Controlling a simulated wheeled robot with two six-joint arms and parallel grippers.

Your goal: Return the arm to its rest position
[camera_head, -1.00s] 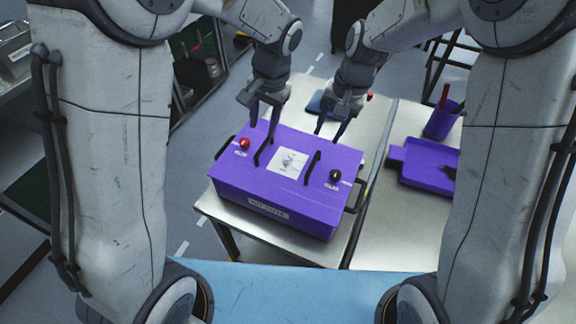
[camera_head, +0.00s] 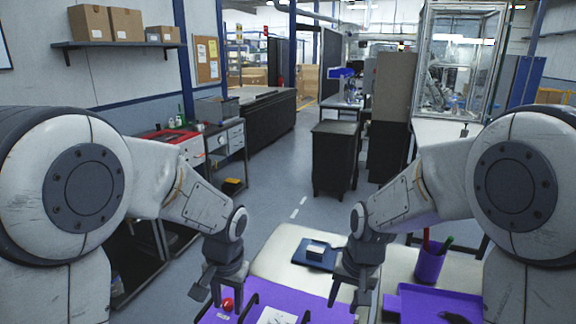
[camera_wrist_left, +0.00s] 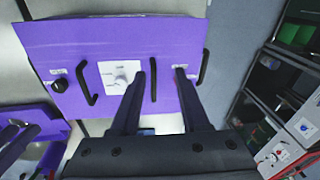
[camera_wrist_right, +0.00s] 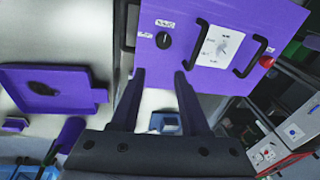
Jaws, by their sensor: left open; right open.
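A purple box (camera_head: 285,297) with black handles and a white dial plate sits on a light table, cut off by the bottom of the head view. Its red knob (camera_head: 228,304) shows beside my left gripper (camera_head: 208,297), which is open and empty above the box's left end. My right gripper (camera_head: 352,300) is open and empty near the box's right side. In the left wrist view, the box (camera_wrist_left: 105,40) lies beyond the parted fingers. In the right wrist view, the box (camera_wrist_right: 180,75) and its black knob (camera_wrist_right: 163,40) show beyond the open fingers.
On the table, a dark blue pad (camera_head: 306,254) bears a small pale block. A purple cup (camera_head: 430,264) with pens and a purple tray (camera_head: 415,303) stand at right. A dark cabinet (camera_head: 335,160) stands beyond. Grey floor is clear between the benches.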

